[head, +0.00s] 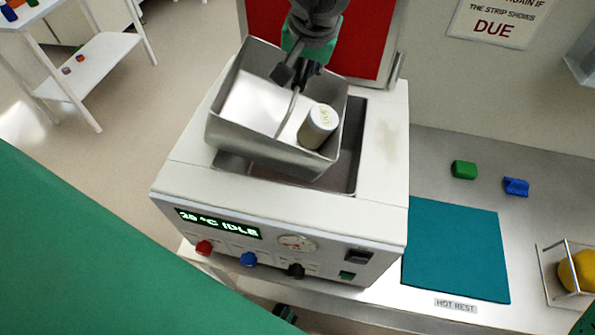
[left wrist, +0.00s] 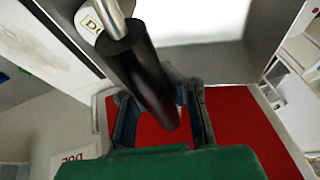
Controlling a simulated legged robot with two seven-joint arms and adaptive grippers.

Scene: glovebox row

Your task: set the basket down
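The grey metal basket (head: 232,140) hangs tilted over the open well (head: 353,165) of a white bench machine, set toward the well's left side. A pale cylinder marked DUE (head: 318,127) leans inside it. My left gripper (head: 298,70) is above the basket, at its handle. In the left wrist view the black handle (left wrist: 140,72) runs between the two fingers of my left gripper (left wrist: 160,112), which appear closed on it. Whether the basket's underside touches the machine is hidden. My right gripper is not recognisable in either view.
The machine (head: 190,178) reads 20 °C IDLE and has knobs in front. A red panel (head: 365,40) stands behind it. To the right lie a teal mat (head: 455,250), a green block (head: 464,169), a blue piece (head: 515,187) and a wire frame holding a yellow ball (head: 580,270).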

